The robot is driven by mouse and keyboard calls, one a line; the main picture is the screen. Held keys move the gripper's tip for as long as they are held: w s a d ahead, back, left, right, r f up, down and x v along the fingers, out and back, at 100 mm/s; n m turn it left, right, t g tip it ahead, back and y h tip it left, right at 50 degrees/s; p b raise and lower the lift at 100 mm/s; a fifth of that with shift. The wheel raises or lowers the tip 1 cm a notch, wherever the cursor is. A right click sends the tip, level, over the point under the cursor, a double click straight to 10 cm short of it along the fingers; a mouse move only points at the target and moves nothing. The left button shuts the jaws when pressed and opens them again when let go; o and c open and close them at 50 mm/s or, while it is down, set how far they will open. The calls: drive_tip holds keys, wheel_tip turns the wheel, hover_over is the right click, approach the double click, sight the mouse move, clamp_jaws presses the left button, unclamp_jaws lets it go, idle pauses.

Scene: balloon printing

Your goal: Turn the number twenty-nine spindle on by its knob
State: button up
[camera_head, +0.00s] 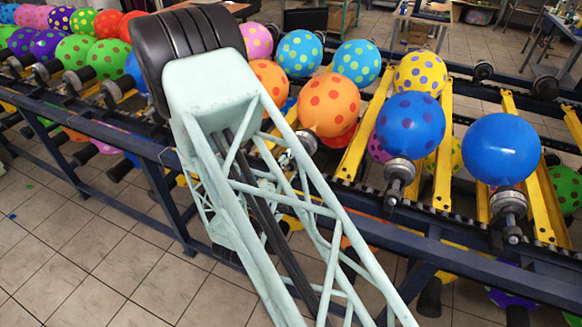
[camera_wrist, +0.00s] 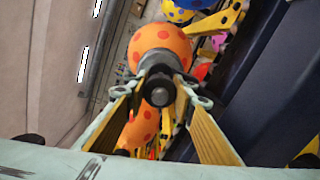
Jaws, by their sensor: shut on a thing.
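In the wrist view, my gripper (camera_wrist: 160,84) is shut on a dark round spindle knob (camera_wrist: 159,91), with one finger on each side of it. Right behind the knob is an orange balloon with red dots (camera_wrist: 160,42). In the head view, my pale green arm stands in front of this spot and mostly hides the gripper. An orange dotted balloon (camera_head: 328,104) shows just right of the arm there. No number label is readable, so I cannot tell the spindle's number from the pictures.
Yellow bars (camera_head: 442,160) stand between the spindles. A dark blue rail (camera_head: 440,254) runs along the front. Tiled floor (camera_head: 70,250) is open at the lower left.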

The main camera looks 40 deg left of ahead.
drive_tip(key=shift+m+b, duration=0.4)
drive_tip(key=shift+m, duration=0.1)
drive_tip(key=o, duration=0.9)
drive_tip(key=shift+r+n+p, duration=0.15)
drive_tip(key=shift+n+p, duration=1.95)
drive_tip(key=shift+p, duration=0.95)
drive_tip(key=shift+n+p, duration=1.6)
drive_tip(key=shift+p, duration=0.5)
drive_tip(key=shift+n+p, duration=0.7)
drive_tip(key=shift+p, duration=0.2)
drive_tip(key=shift+n+p, duration=2.4)
drive_tip(key=shift+p, duration=0.4)
drive_tip(key=shift+n+p, duration=2.1)
drive_tip(key=shift+p, duration=0.35)
